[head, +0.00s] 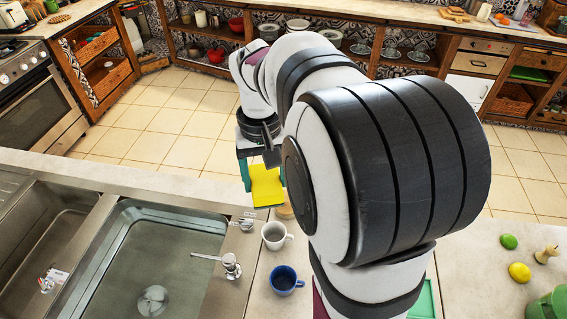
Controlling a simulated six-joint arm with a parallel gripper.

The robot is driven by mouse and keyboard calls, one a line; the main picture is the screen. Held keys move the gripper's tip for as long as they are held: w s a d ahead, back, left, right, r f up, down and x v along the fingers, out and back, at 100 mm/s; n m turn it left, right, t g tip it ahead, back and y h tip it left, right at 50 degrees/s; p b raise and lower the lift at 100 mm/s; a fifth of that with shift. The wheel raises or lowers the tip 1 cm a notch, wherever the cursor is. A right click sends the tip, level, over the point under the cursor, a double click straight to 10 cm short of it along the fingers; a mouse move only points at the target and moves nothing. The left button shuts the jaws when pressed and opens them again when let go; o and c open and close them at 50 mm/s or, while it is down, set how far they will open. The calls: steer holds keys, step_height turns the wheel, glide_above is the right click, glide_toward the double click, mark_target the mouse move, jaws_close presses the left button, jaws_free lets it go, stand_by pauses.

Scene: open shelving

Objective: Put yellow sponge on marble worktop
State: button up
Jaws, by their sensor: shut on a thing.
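The yellow sponge (267,194) is between the two teal fingers of my gripper (264,186), which is shut on it. The gripper points down near the far edge of the marble worktop (180,187), behind the sink. The sponge overlaps that edge in the picture. I cannot tell whether it touches the worktop or hangs above it. My arm's large links hide much of the middle and right of the worktop.
A white mug (275,236) and a blue mug (285,280) stand right of the sink (160,255) and tap (230,265). A round wooden item (285,212) is partly hidden beside the sponge. Green (508,241) and yellow (519,272) round items lie at right.

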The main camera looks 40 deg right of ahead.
steer(key=s+d+f+m, duration=0.6)
steer(key=s+d+m, duration=0.1)
steer(key=s, duration=0.3)
steer(key=s+d+f+m, duration=0.6)
steer(key=s+d, duration=0.2)
steer(key=s, duration=0.1)
steer(key=w+a+f, duration=0.1)
steer(key=w+f, duration=0.1)
steer(key=w, duration=0.1)
steer(key=w+f, duration=0.2)
steer(key=w, duration=0.1)
steer(key=w+a+f, duration=0.1)
steer(key=w+f, duration=0.1)
steer(key=w, duration=0.2)
steer(key=shift+a, duration=0.35)
steer(key=shift+w+f, duration=0.15)
steer(key=shift+f, duration=0.9)
steer(key=shift+w+f, duration=0.1)
steer(key=shift+f, duration=0.95)
steer(key=shift+f, duration=0.1)
